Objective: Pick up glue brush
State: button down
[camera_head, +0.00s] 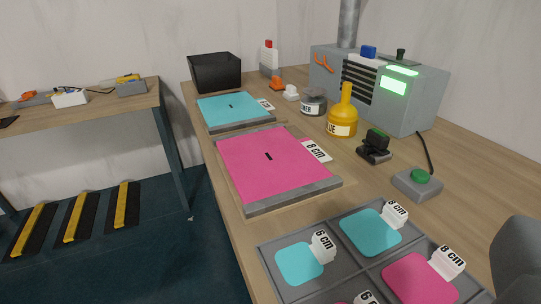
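A yellow bottle (342,113) with a tall narrow yellow neck stands upright on the wooden workbench, right of centre. Its white label is only partly readable, ending in "E". I cannot make out a separate glue brush; the yellow neck could be a brush handle, but I cannot tell. My gripper's fingers do not show, and nothing is seen touching the bottle. A dark grey rounded shape fills the lower right corner, too cropped to identify.
A grey machine (415,105) stands behind. A pink panel (270,163) and a compartment tray (337,243) lie nearer.

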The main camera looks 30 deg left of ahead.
aim_at(343, 110)
jog(key=k+j, duration=0.1)
jog(key=j, duration=0.25)
jog(key=k+j+z, duration=0.1)
jog(key=j, duration=0.2)
jog(key=i+j+z, duration=0.2)
jog(key=j, duration=0.75)
jog(key=j+z, duration=0.15)
jog(key=j, duration=0.8)
jog(key=i+j+z, duration=0.1)
jog(key=i+j, duration=0.2)
jog(key=i+j+z, duration=0.15)
jog(key=i+j, duration=0.15)
jog(key=j, duration=0.2)
jog(key=i+j, duration=0.1)
jog(key=i, duration=0.2)
